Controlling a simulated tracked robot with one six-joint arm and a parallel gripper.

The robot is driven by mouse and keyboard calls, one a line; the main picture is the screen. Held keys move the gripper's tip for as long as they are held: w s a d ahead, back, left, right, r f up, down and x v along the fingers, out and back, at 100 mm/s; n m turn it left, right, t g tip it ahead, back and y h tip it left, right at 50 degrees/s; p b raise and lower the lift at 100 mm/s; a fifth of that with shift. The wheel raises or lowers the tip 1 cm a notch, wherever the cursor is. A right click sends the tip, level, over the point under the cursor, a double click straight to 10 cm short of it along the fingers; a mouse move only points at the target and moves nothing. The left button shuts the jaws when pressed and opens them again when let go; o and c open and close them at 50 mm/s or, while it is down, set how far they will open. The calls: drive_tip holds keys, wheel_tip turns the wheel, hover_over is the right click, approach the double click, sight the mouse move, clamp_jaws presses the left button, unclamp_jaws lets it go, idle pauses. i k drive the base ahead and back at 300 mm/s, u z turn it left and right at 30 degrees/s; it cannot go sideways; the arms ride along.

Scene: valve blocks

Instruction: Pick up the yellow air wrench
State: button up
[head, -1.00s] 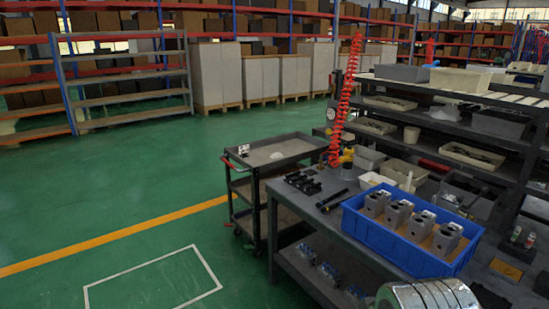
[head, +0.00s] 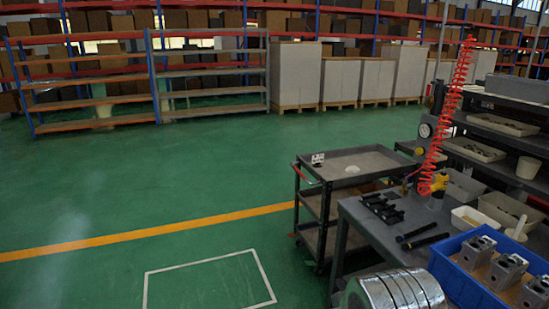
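The yellow air wrench (head: 440,182) appears as a small yellow shape at the lower end of a red coiled hose (head: 456,110), by the back of the grey workbench (head: 359,223). It is small and partly merged with the things around it, so its exact pose is unclear. My gripper is not in view. A silver ringed cylinder at the bottom edge, in front of the bench, looks like part of my arm.
A blue crate (head: 449,270) of grey valve blocks (head: 507,269) stands on the bench's right. Black parts (head: 381,207) and a black tool (head: 421,236) lie left of it. A dark cart (head: 330,172) stands left of the bench. Green floor is open at left.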

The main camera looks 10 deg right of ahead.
sight(434, 195)
drive_tip(key=u, duration=0.3)
drive_tip(key=i, duration=2.2)
drive_tip(key=z, duration=0.65)
drive_tip(key=i, duration=0.55)
drive_tip(key=z, duration=0.9)
drive_tip(key=i, duration=0.65)
drive_tip(key=z, duration=0.4)
